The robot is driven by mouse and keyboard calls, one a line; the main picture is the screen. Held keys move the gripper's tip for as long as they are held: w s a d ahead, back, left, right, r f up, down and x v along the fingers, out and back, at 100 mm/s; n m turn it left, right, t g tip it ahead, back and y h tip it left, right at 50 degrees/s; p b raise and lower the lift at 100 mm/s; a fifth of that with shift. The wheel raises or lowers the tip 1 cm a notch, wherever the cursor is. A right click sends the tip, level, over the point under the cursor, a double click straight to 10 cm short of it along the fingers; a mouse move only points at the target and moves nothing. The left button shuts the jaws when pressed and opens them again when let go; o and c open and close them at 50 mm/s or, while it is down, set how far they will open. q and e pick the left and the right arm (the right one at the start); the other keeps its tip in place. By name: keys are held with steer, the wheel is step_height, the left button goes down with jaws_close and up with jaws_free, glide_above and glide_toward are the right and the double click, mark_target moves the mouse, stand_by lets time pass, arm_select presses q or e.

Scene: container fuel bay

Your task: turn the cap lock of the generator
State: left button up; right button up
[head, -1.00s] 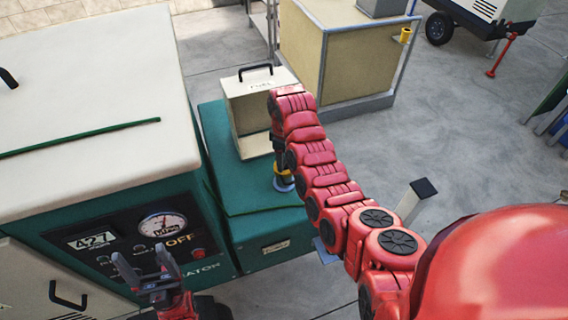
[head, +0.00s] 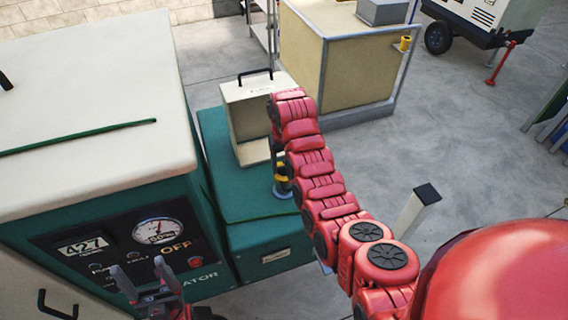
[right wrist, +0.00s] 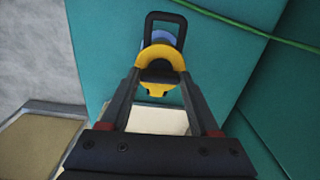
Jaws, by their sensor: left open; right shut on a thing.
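The generator (head: 120,180) has a white top and a teal body, with a gauge and an OFF label on its front. Its lower teal part (head: 232,165) carries the yellow cap lock (head: 283,186), which sits on a blue-grey ring. My right gripper (head: 280,172) points down at the cap lock from above. In the right wrist view its two fingers are shut on the yellow cap lock (right wrist: 160,67), one on each side, with a dark loop beyond it. My left gripper (head: 145,283) is open and empty in front of the generator's panel.
A beige fuel box (head: 248,105) with a black handle stands on the teal part behind my right gripper. A grey post with a dark top (head: 418,208) stands right of my right arm. A yellowish cabinet (head: 350,65) is behind. Open floor lies to the right.

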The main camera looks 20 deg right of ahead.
steer(key=shift+m, duration=0.3)
stand_by(0.4)
steer(key=o, duration=1.4)
steer(key=shift+c, duration=0.2)
step_height(320, 180, up, 10)
steer(key=p, duration=0.7)
step_height(320, 180, up, 7)
glide_above(284, 166)
steer(key=shift+w+r+b, duration=0.1)
steer(key=shift+r+b, duration=0.1)
steer(key=shift+b, duration=0.1)
